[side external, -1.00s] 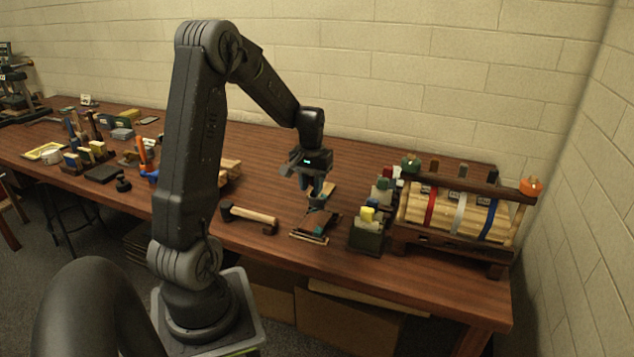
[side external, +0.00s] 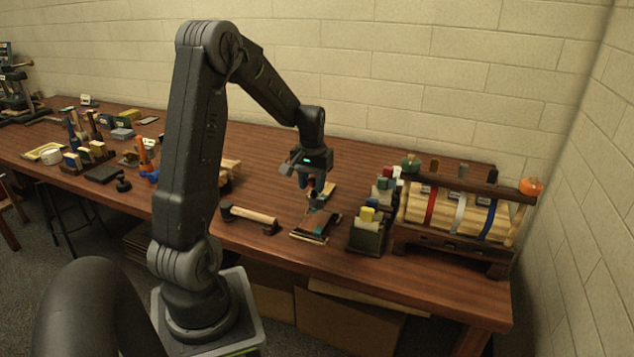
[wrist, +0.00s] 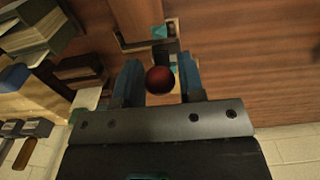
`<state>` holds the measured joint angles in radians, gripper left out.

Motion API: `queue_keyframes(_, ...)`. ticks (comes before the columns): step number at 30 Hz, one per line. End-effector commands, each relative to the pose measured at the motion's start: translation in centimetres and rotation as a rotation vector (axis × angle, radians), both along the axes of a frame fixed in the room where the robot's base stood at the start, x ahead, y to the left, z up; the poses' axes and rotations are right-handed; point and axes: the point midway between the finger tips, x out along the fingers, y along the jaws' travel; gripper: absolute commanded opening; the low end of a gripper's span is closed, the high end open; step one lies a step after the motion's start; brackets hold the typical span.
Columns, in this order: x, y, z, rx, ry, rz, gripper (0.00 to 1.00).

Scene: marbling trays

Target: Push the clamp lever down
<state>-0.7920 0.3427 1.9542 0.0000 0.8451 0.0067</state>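The clamp (side external: 315,228) sits on the wooden table near its front edge, below my gripper. A small teal part shows on it, also in the wrist view (wrist: 160,32). A dark red ball (wrist: 160,80), apparently the lever's knob, shows between my two blue fingers in the wrist view. My gripper (side external: 318,190) points down over the clamp, and its fingers (wrist: 160,75) are apart, one on each side of the ball. Whether either finger touches the ball cannot be told. Most of the lever is hidden by the gripper.
A wooden-handled hammer (side external: 250,217) lies left of the clamp. A dark green box (side external: 366,238) with coloured blocks stands close on its right, and a wooden rack (side external: 455,245) with banded rolls is beyond. The table (side external: 410,290) is clear along the front right.

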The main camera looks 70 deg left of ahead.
Motion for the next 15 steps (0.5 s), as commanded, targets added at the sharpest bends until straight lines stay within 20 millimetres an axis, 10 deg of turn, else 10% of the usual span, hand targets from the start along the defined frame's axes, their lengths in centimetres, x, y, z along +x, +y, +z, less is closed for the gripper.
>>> queue_keyframes(15,-0.20,-0.20,-0.16,-0.001,0.001,0.000,0.08)
